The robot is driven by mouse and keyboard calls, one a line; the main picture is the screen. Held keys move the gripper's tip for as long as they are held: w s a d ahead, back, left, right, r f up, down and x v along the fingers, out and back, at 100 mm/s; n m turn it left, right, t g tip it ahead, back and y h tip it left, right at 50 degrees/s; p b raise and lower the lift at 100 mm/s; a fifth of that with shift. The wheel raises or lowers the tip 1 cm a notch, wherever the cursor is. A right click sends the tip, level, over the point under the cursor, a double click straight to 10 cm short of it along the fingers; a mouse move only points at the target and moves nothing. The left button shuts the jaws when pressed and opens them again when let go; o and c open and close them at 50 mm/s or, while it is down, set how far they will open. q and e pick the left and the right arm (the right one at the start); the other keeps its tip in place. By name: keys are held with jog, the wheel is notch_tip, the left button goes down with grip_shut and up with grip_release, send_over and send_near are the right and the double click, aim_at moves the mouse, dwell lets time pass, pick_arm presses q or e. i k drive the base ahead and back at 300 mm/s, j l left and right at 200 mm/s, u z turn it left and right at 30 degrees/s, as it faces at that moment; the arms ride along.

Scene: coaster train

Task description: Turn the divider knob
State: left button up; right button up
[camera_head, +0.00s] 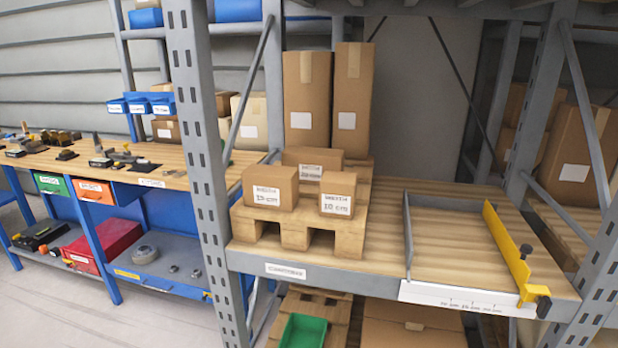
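A yellow divider (507,250) stands along the right part of the wooden shelf deck, running from back to front. A dark knob (526,252) sticks up from its right side near the middle. Another black knob-like piece (543,306) sits at its front end, beside the white scale strip (470,298) with centimetre marks. A grey fixed side rail (408,235) stands to the left of the divider, and the deck between them is bare. Neither of my grippers shows in the head view.
A wooden pallet (330,238) left of the rail bears several cardboard boxes, including a small one (337,193) labelled 10 cm and a wider one (270,187). Grey rack uprights (200,150) flank the shelf. A workbench (160,178) is at left.

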aim_at(543, 303)
jog(key=z, duration=1.35)
